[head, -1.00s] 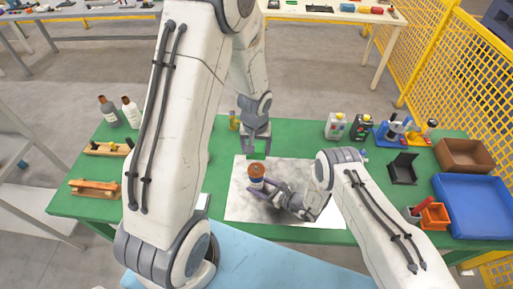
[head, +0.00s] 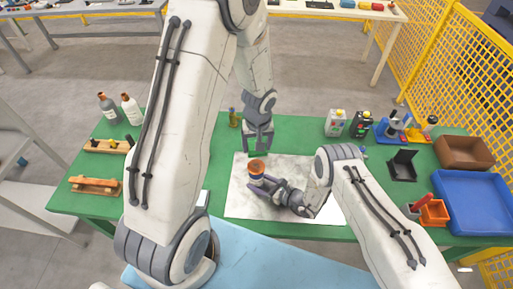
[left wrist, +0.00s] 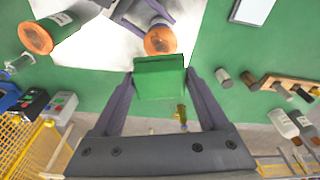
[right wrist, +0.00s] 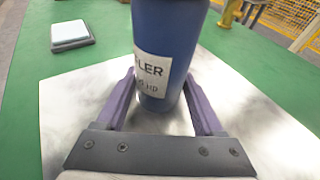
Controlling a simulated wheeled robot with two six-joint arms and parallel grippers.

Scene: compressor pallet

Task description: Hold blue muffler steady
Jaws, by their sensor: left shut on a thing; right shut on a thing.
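The blue muffler (right wrist: 170,40), a blue cylinder with a white label, stands roughly upright between the fingers of my right gripper (right wrist: 165,108), which is shut on it. In the head view its rusty orange top (head: 257,166) shows above the white sheet; whether its base touches is hidden. My right gripper reaches it from the lower right in the head view. My left gripper (head: 258,148) is just behind the muffler, shut on a small green block (left wrist: 160,78). The left wrist view shows the orange top (left wrist: 160,40) close beyond that block.
A white marbled sheet (head: 238,205) lies on the green table (head: 215,160). Another labelled cylinder with an orange end (left wrist: 38,38) shows in the left wrist view. Bottles (head: 131,110) and wooden racks stand left; a blue tray (head: 475,205) and brown box (head: 465,152) are right.

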